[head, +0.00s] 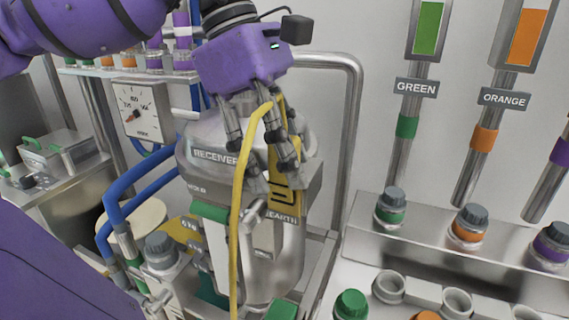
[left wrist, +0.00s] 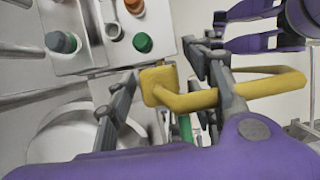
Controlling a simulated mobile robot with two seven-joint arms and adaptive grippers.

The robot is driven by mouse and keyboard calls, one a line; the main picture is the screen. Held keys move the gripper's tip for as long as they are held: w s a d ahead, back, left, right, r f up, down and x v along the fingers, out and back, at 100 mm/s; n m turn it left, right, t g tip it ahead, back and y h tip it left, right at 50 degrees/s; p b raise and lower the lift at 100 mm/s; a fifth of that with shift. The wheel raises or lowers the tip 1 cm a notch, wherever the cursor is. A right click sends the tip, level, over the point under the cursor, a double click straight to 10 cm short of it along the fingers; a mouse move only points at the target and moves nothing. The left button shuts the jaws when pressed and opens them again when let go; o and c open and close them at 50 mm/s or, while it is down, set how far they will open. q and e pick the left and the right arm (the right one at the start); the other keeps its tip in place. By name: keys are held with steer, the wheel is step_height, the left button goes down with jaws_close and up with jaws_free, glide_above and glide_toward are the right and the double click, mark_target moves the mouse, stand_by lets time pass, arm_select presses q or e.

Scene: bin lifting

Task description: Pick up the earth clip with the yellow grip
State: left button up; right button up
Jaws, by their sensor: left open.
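The earth clip's yellow grip shows in the left wrist view (left wrist: 158,84) as a yellow block between my finger pads, with a yellow cable running off to the right. In the head view a yellow cable (head: 238,210) arches past my fingers and hangs down in front of the receiver. My left gripper (head: 271,178) points down at the front of the receiver, open, with its fingers on either side of the yellow grip. The fingers hide part of the grip. A yellow plate with black marks (head: 286,190) is just behind them, above the EARTH label. My right gripper is not in view.
The metal receiver (head: 205,152) stands behind the gripper, with a bent metal pipe (head: 352,130) to its right. Blue hoses (head: 135,180) and a gauge (head: 138,108) are at left. Capped bottles (head: 391,205) line the shelf at right.

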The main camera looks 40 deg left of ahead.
arm_select(q)
steer(key=shift+s+f, duration=0.1)
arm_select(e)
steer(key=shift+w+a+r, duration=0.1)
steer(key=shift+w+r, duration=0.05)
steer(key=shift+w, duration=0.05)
arm_select(q)
jaws_close()
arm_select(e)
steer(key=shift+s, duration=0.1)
